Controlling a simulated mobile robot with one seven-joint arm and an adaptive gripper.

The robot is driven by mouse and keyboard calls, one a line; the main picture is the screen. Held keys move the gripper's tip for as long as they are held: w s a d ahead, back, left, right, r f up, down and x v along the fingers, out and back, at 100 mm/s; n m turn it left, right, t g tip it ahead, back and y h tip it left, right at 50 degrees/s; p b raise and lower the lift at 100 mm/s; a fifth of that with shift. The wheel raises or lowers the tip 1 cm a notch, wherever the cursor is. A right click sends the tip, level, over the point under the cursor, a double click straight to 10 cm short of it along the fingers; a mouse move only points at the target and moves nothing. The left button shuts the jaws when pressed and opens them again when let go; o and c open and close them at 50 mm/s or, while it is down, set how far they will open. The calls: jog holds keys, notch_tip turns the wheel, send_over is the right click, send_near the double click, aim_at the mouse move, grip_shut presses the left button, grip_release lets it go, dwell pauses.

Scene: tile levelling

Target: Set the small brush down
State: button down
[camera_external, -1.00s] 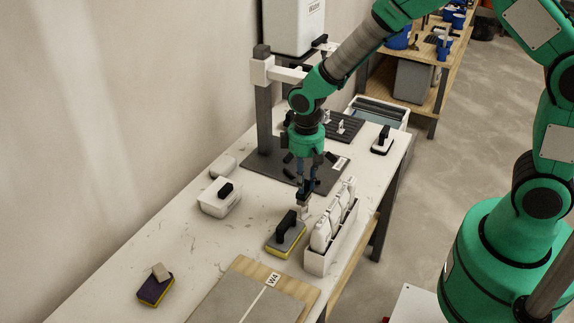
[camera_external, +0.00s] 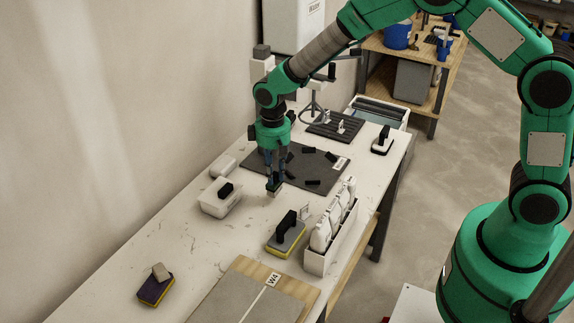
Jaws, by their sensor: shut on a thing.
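My gripper (camera_external: 273,177) is shut on the small brush (camera_external: 274,190). The brush is a small dark piece with a pale lower edge and points down from the fingertips. It is low over the white worktable, just in front of the dark mat (camera_external: 312,170). I cannot tell whether it touches the table. The fingers hide its upper part.
A yellow-edged float (camera_external: 286,238) and a white rack of bottles (camera_external: 333,238) stand to the front right. Bare table (camera_external: 190,250) lies between.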

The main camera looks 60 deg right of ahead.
aim_at(274, 175)
jog(key=shift+f, duration=0.1)
jog(key=shift+f+b, duration=0.55)
jog(key=shift+f, duration=1.1)
jog(key=shift+f, duration=0.15)
jog(key=c, duration=1.6)
grip_release()
jog(key=shift+o, duration=0.2)
notch_tip(274, 175, up, 12)
jog(key=p, duration=0.2)
jog(key=shift+f+p, duration=0.2)
jog(key=shift+p, duration=0.15)
jog(key=shift+r, duration=0.35)
jog(key=shift+r, duration=0.1)
